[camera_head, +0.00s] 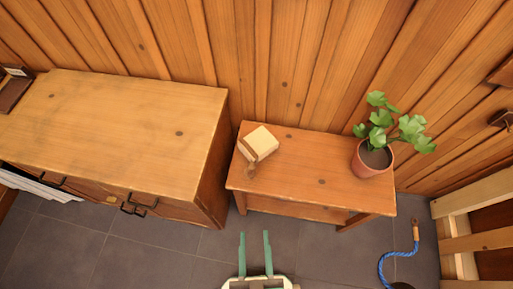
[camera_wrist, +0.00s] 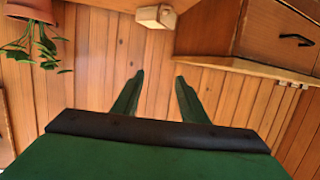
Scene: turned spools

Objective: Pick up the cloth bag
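A small block-shaped thing (camera_head: 260,142) with a cream top and tan side sits near the back left of the small wooden table (camera_head: 310,168). It also shows at the top of the upside-down wrist view (camera_wrist: 156,16). It may be the cloth bag, but I cannot tell for sure; no other bag is plain to see. My gripper (camera_head: 254,240), with green fingers, is in front of the table, apart from everything. In the wrist view its fingers (camera_wrist: 159,78) are spread with nothing between them.
A potted plant (camera_head: 374,158) stands at the table's right end. A larger wooden cabinet (camera_head: 120,125) with drawers stands close on the left. A plank wall (camera_head: 290,60) rises behind. A blue rope (camera_head: 385,262) and a wooden frame (camera_head: 455,235) are at right. The table's middle is clear.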

